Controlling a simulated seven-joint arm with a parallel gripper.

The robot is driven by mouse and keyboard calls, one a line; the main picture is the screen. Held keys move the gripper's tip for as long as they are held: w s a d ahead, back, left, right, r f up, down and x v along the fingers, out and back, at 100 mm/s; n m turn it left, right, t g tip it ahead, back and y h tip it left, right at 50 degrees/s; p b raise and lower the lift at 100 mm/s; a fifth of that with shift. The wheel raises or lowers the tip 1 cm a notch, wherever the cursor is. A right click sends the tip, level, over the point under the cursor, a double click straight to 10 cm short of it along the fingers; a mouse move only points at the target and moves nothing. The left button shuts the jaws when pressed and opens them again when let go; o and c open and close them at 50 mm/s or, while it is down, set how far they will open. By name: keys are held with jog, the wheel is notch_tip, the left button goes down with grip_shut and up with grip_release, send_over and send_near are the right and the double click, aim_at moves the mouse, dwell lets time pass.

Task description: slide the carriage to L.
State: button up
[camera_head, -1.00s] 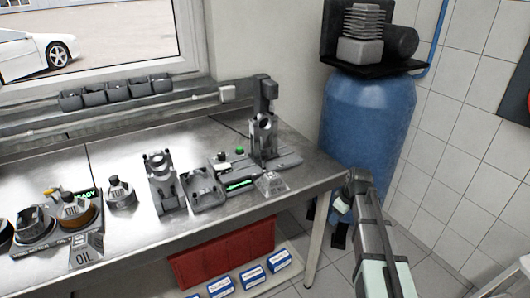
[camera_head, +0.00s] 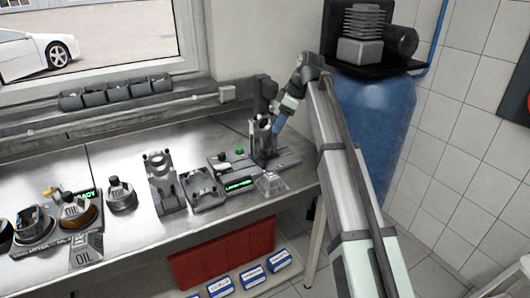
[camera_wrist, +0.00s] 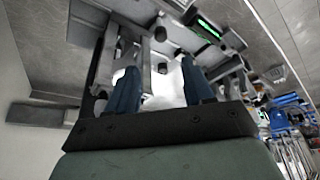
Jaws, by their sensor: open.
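The carriage (camera_head: 261,146) looks like the upright grey block with a round bore, in front of a dark column on the grey machine base (camera_head: 288,160) at the bench's right end. My gripper (camera_head: 277,124) comes down from the upper right, tilted, its blue fingers close beside the carriage's upper right. In the wrist view my gripper (camera_wrist: 160,85) is open, blue fingers apart, with a bright grey machine part showing between or behind them. I cannot tell whether they touch it. No L mark is readable. The machine has a green lit display (camera_head: 240,185) and a green button (camera_head: 239,152).
A small clear-grey wedge-shaped sign (camera_head: 270,184) stands at the base's front. A grey stand (camera_head: 164,184) and a tray-like fixture (camera_head: 202,188) are left of it. An oil tray with several bottles is further left. A blue compressor tank (camera_head: 365,120) stands behind my arm.

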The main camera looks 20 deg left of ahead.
aim_at(264, 153)
jog(key=x, duration=1.3)
jog(key=shift+a+f, duration=0.25)
jog(key=shift+f, duration=0.05)
jog(key=shift+c, duration=0.2)
grip_shut()
